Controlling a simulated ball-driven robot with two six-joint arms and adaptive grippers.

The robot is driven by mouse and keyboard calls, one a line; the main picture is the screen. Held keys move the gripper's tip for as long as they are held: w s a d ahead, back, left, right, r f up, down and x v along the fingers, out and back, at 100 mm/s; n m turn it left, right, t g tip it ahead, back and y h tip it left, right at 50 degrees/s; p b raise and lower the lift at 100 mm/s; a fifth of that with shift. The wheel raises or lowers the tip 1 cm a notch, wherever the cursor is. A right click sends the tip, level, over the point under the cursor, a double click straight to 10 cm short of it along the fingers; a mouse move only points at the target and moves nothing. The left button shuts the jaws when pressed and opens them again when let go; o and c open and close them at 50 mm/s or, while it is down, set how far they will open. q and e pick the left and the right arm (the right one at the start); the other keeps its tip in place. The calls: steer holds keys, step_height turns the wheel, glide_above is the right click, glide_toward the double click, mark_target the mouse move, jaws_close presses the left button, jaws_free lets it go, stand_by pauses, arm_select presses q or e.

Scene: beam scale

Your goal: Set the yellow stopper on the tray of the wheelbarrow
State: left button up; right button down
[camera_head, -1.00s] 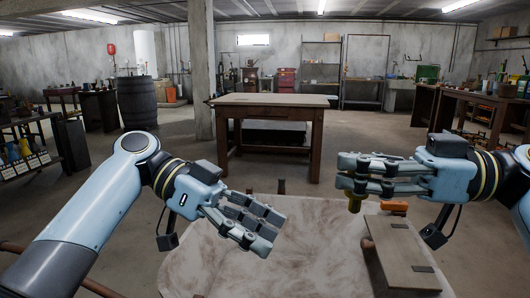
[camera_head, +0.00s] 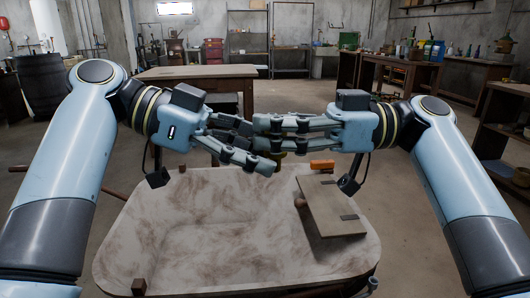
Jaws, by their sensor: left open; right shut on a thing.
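The wheelbarrow's pale, stained tray (camera_head: 190,240) fills the lower middle of the head view. My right gripper (camera_head: 262,133) reaches in from the right above the tray's far part and is shut on the yellow stopper (camera_head: 278,157). Only a small part of the stopper shows below the fingers; the rest is hidden. My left gripper (camera_head: 256,148) is open and comes in from the left. Its fingertips overlap the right gripper's fingertips in the picture. I cannot tell whether the two grippers touch or whether the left fingers are around the stopper.
A flat wooden board with dark fittings (camera_head: 335,210) lies at the tray's right side. A small orange block (camera_head: 322,165) is at its far end. A wooden table (camera_head: 190,73) stands beyond. The left and middle of the tray are bare.

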arm_select(q)
steer(key=shift+x, duration=0.75)
jaws_close()
arm_select(e)
steer(key=c, duration=1)
jaws_free()
steer(key=shift+c, duration=0.2)
